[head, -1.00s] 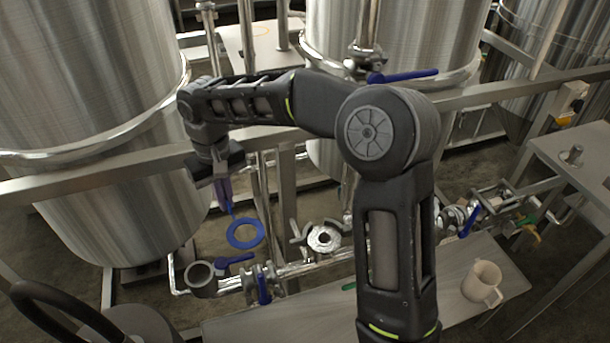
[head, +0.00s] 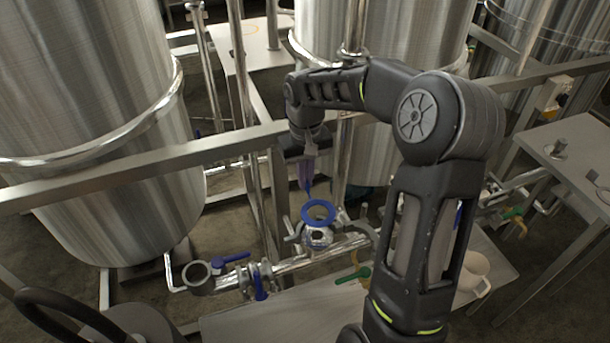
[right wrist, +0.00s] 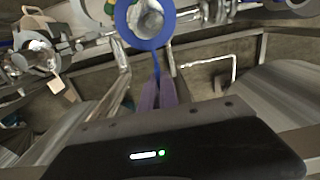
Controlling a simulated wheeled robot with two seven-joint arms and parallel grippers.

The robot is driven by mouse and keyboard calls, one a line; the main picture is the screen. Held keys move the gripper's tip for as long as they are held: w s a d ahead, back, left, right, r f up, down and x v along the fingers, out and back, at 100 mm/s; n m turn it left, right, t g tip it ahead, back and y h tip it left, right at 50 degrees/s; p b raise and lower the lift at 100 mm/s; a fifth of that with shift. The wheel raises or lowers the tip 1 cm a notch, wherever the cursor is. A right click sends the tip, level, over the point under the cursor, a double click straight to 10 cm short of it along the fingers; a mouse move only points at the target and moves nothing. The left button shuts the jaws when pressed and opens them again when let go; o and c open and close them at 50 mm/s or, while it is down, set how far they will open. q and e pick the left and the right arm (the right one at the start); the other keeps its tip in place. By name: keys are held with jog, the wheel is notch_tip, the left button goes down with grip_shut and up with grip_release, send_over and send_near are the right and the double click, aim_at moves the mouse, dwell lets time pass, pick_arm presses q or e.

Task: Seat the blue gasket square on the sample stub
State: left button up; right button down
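The blue gasket (head: 331,213) is a flat ring with a short tab. My right gripper (head: 307,186) is shut on the tab, and the ring hangs below its fingertips. In the head view the ring overlaps the top of a shiny clamped stub (head: 318,240), which I take to be the sample stub. I cannot tell whether they touch. In the right wrist view the purple fingers (right wrist: 158,90) point at the gasket (right wrist: 147,44), and shiny metal shows through its hole, off-centre. The arm hides part of the pipework. My left gripper is not in view.
An open pipe elbow (head: 198,273) and a blue-handled valve (head: 260,282) stand left of the stub. A green-handled valve (head: 358,275) is to its right. A pale mug (head: 475,270) is partly hidden on the bench (head: 290,318).

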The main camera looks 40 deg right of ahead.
jog(key=shift+f+b, duration=2.05)
jog(key=shift+f, duration=0.85)
jog(key=shift+f+b, duration=0.95)
jog(key=shift+f, duration=0.65)
jog(key=c, duration=1.5)
grip_release()
jog(key=shift+c, duration=0.2)
jog(key=shift+r, duration=0.2)
notch_tip(320, 180, up, 8)
jog(key=shift+f, duration=0.25)
